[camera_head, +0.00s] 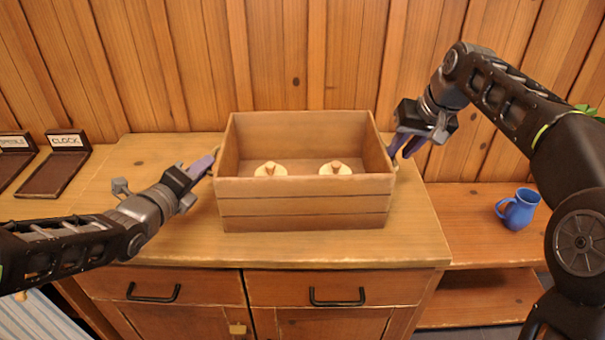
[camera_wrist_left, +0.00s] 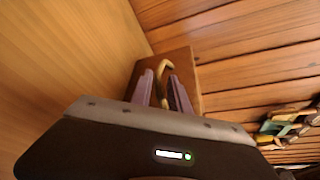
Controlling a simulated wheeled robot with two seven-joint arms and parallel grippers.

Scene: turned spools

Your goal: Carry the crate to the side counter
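The wooden crate (camera_head: 305,205) stands upright on the wooden counter (camera_head: 300,248), with two pale knobbed spools (camera_head: 270,169) (camera_head: 336,168) inside it. My left gripper (camera_head: 205,165) is at the crate's left end. In the left wrist view its two purple fingers (camera_wrist_left: 163,82) are apart, with the tan loop handle (camera_wrist_left: 165,68) at and between their tips; I see no grip on it. My right gripper (camera_head: 402,148) is at the crate's right end, its purple fingers spread near that side. The right handle is mostly hidden.
A lower wooden surface at the right (camera_head: 465,215) holds a blue mug (camera_head: 518,209) and has free room left of it. Dark trays, one labelled CLOCK (camera_head: 55,172), lie at the far left. A plank wall stands close behind the crate.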

